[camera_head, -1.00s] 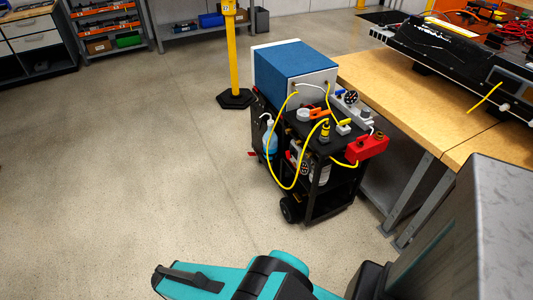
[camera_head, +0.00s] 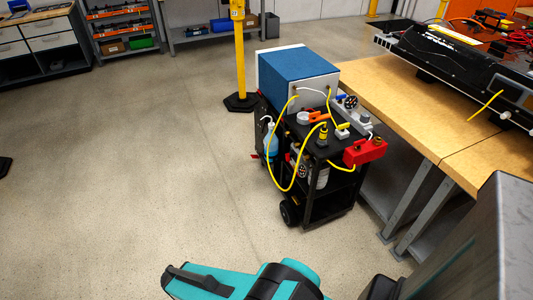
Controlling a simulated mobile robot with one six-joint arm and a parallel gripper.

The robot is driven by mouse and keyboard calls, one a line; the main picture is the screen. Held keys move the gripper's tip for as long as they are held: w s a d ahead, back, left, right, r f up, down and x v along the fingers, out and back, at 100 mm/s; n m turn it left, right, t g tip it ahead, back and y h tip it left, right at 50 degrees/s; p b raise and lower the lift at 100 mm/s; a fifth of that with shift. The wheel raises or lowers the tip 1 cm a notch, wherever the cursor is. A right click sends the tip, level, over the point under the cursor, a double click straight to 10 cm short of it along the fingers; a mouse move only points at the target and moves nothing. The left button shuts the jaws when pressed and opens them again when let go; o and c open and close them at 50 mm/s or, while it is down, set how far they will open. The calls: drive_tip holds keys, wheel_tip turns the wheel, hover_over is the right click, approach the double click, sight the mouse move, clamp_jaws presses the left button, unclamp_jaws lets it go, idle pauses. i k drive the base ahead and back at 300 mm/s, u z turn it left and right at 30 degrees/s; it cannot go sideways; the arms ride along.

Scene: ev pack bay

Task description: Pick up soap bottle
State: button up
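A light blue bottle (camera_head: 271,139) with a pale top sits at the left side of a black cart (camera_head: 318,207) in the head view. It looks like a spray or soap bottle, but it is small and partly covered by the cart frame and a yellow cable. My teal and black arm shows at the bottom of the view, well apart from the cart. My gripper is not in view.
The cart carries a blue and white box (camera_head: 297,75), yellow cables and a red block (camera_head: 365,151). A wooden workbench (camera_head: 405,105) with a black battery pack (camera_head: 465,65) stands at right. A yellow post (camera_head: 240,55) stands behind.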

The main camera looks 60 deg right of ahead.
sight(273, 151)
drive_tip(key=z, duration=0.1)
drive_tip(key=i, duration=0.95)
drive_tip(key=u, duration=0.05)
